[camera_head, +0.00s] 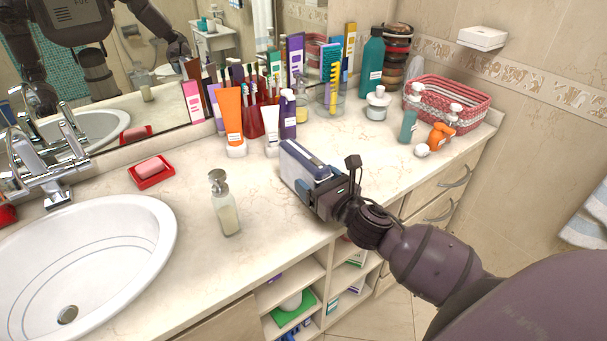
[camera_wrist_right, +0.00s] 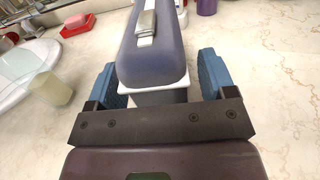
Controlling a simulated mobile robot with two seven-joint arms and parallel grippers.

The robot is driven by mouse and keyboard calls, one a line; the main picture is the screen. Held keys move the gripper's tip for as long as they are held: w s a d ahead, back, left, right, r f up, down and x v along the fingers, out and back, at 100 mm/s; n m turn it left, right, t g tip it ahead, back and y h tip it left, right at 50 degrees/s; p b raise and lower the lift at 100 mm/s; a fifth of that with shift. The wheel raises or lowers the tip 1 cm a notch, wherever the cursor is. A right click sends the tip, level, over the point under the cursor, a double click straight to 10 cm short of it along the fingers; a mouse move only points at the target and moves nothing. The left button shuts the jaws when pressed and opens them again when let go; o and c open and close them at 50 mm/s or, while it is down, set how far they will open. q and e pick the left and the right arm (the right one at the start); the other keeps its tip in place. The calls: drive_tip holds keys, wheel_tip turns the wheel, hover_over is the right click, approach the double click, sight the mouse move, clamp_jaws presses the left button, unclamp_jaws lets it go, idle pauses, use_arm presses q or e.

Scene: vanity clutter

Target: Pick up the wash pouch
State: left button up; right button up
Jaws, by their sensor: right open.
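The wash pouch (camera_head: 306,163) appears to be the grey-blue case with a pale band, standing on the counter near its front edge. In the right wrist view the wash pouch (camera_wrist_right: 153,52) shows a metal clasp on top and a white seam. My right gripper (camera_head: 322,192) reaches it from the front right. In the right wrist view the blue pads of my right gripper (camera_wrist_right: 161,82) are open on either side of the pouch's near end, with a visible gap at least on the right. My left gripper is not in view, apart from a robot reflection in the mirror.
An orange tube (camera_head: 231,115), a white tube (camera_head: 271,128) and a purple bottle (camera_head: 288,117) stand close behind. A red-and-white basket (camera_head: 470,97) is at the back right. Counter right of the pouch is clear.

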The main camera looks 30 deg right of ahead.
drive_tip(key=c, duration=1.1)
